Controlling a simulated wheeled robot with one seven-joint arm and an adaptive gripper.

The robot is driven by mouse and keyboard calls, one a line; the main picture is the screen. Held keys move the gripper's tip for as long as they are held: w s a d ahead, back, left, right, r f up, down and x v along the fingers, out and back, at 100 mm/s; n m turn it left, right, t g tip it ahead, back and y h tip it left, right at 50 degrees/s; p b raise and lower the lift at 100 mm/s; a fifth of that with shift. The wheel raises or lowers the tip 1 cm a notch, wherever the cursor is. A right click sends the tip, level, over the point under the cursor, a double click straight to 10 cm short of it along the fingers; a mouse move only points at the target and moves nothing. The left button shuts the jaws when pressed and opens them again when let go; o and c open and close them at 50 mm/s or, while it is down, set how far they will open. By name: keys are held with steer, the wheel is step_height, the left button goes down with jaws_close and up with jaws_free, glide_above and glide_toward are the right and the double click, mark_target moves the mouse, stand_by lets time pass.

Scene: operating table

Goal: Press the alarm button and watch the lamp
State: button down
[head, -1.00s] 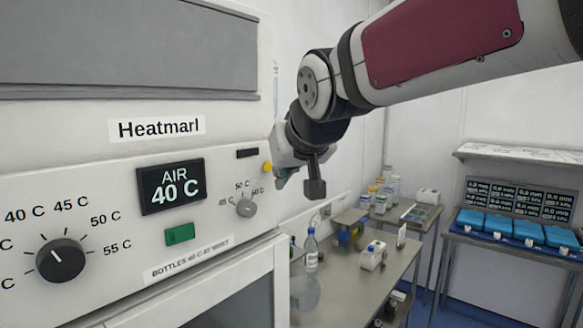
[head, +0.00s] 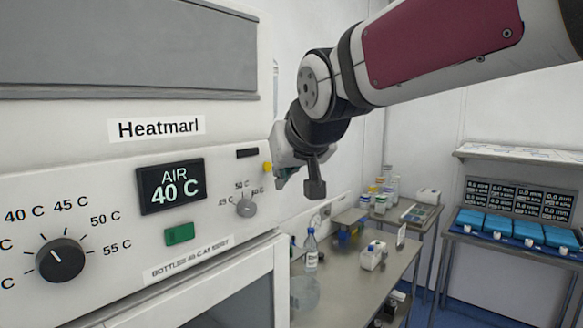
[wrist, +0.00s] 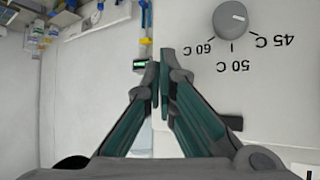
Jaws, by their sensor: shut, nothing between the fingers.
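The white warming cabinet "Heatmarl" (head: 60,130) fills the left of the head view. A small yellow piece (head: 267,167) sits at the right edge of its panel, unlabelled; I cannot tell whether it is the alarm button or the lamp. A green rectangular button (head: 180,234) is under the AIR 40 C display (head: 171,186). My gripper (head: 281,182) is just right of the yellow piece, largely hidden by my wrist. In the wrist view my gripper's teal fingers (wrist: 160,58) are together and empty over the panel's edge. No lit lamp is clear.
A grey knob (head: 246,206) is close to my gripper, with a larger black knob (head: 60,260) farther left. A steel table (head: 360,290) with bottles stands right of the cabinet. Blue bins (head: 500,224) are at the far right.

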steer(key=shift+w+a, duration=0.1)
steer(key=shift+w+a, duration=0.15)
steer(key=shift+a, duration=0.1)
steer(key=shift+w+a, duration=0.25)
steer(key=shift+a, duration=0.05)
stand_by(0.9)
stand_by(0.4)
steer(key=shift+s+d, duration=0.5)
steer(key=shift+d, duration=0.15)
steer(key=shift+s+d+p, duration=0.25)
steer(key=shift+s+d, duration=0.55)
steer(key=shift+d, duration=0.2)
steer(key=shift+s+d+p, duration=0.25)
steer(key=shift+s+d, duration=0.5)
steer(key=shift+d, duration=0.2)
